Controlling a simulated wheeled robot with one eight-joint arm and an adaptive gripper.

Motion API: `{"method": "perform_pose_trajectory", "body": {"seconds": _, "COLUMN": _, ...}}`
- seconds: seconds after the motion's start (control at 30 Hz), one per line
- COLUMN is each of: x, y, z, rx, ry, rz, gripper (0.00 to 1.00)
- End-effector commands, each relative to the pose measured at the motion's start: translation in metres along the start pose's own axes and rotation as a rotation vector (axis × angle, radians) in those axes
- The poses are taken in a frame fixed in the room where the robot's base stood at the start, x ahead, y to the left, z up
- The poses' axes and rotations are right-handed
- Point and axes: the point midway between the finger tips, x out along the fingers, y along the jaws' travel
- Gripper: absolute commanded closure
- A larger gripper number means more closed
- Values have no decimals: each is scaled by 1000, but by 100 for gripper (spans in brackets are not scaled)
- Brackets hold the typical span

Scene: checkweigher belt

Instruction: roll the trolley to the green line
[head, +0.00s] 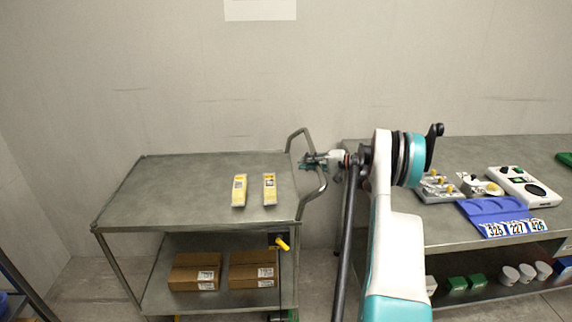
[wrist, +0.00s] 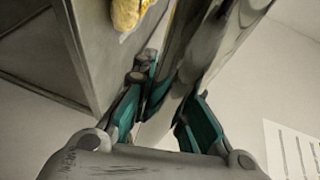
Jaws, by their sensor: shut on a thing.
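The trolley (head: 190,215) is a grey two-shelf cart on the left in the head view, with a bent tube handle (head: 322,180) at its right end. My gripper (head: 308,161) is at that handle and shut on it. In the wrist view the fingers of my gripper (wrist: 165,110) close around the handle tube (wrist: 190,55), with the trolley's grey side (wrist: 95,45) to the left. No green line on the floor shows in either view.
Two yellow packs (head: 239,190) lie on the trolley's top, and brown boxes (head: 195,271) on its lower shelf. A yellow lever (head: 282,244) sits below the top's right edge. A grey bench (head: 400,150) with equipment and a blue tray (head: 500,207) stands close on the right. A wall is behind.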

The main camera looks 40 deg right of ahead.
Motion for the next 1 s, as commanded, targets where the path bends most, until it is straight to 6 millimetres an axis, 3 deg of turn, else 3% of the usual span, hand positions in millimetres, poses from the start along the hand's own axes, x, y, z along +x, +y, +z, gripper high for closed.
{"method": "perform_pose_trajectory", "body": {"seconds": 0.1, "x": -26, "y": 6, "z": -11, "rx": 0, "ry": 3, "rz": 1, "gripper": 100}}
{"method": "perform_pose_trajectory", "body": {"seconds": 0.4, "x": -61, "y": 14, "z": -26, "rx": -1, "ry": 0, "rz": 1, "gripper": 100}}
{"method": "perform_pose_trajectory", "body": {"seconds": 0.97, "x": -71, "y": 15, "z": -30, "rx": -1, "ry": -1, "rz": 0, "gripper": 100}}
{"method": "perform_pose_trajectory", "body": {"seconds": 1.0, "x": -71, "y": 15, "z": -30, "rx": -1, "ry": -1, "rz": 0, "gripper": 82}}
